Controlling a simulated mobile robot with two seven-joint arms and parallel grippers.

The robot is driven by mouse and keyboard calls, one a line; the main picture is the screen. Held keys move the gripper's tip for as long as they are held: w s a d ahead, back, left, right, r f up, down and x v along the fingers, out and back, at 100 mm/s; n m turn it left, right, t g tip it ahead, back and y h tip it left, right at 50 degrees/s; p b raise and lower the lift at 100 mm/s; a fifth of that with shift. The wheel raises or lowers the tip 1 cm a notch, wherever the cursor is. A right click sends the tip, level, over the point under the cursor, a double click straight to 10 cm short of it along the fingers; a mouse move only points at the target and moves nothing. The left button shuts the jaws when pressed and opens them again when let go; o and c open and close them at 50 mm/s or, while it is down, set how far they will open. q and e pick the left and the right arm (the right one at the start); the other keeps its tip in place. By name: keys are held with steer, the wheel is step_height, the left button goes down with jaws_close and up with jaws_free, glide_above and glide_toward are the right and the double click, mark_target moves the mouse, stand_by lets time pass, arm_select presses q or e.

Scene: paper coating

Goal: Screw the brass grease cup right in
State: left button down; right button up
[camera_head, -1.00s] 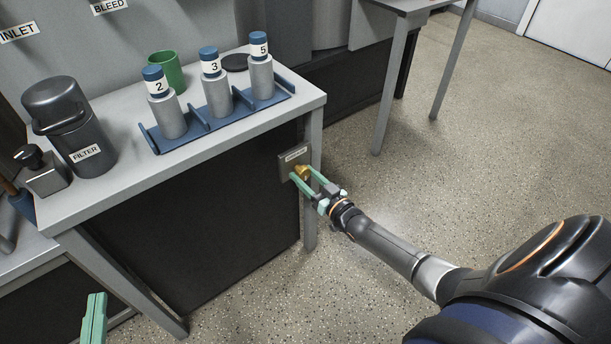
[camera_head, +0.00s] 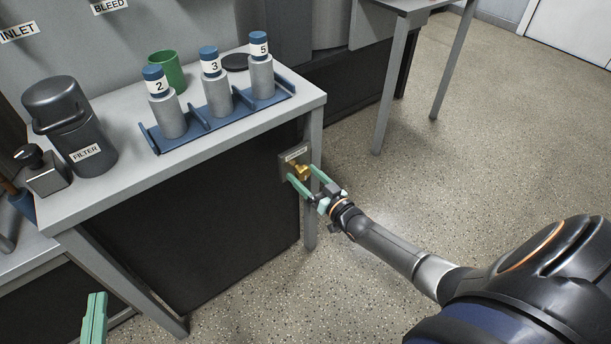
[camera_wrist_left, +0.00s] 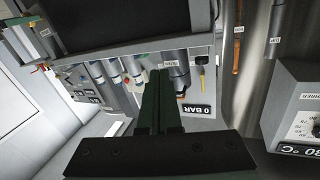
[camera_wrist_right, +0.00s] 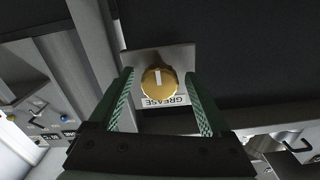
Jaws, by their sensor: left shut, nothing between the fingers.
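The brass grease cup (camera_head: 300,171) sits on a grey plate (camera_head: 286,165) at the right end of the bench front. In the right wrist view the cup (camera_wrist_right: 158,81) shows a round brass face with a white mark, above an upside-down GREASE label (camera_wrist_right: 165,101). My right gripper (camera_head: 304,182) is open, with its fingers on either side of the cup; in the right wrist view (camera_wrist_right: 162,100) gaps show between both fingers and the cup. My left gripper (camera_head: 95,318) is shut and empty, low at the left, away from the cup; its fingers also fill the middle of the left wrist view (camera_wrist_left: 160,98).
On the bench (camera_head: 215,133) stand a blue rack (camera_head: 190,139) with three numbered grey cylinders, a green cup (camera_head: 167,72) and a dark FILTER canister (camera_head: 72,125). A bench leg (camera_head: 310,215) stands close to my right gripper.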

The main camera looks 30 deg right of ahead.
steer(key=shift+s, duration=0.4)
steer(key=s+p, duration=0.1)
steer(key=s, duration=0.1)
steer(key=s+p, duration=0.1)
steer(key=s, duration=0.1)
steer(key=shift+s+d+r, duration=0.1)
steer(key=shift+s+d, duration=0.1)
arm_select(q)
steer(key=s+f+n+g+y, duration=0.1)
steer(key=s+f+g, duration=0.3)
steer(key=f, duration=0.4)
steer(key=s+f+n+g+y+p, duration=0.1)
steer(key=s+f+g, duration=0.3)
steer(key=f, duration=0.5)
arm_select(e)
glide_toward(305, 175)
steer(key=s, duration=0.2)
steer(key=shift+s, duration=0.3)
arm_select(q)
steer(key=shift+s, duration=0.1)
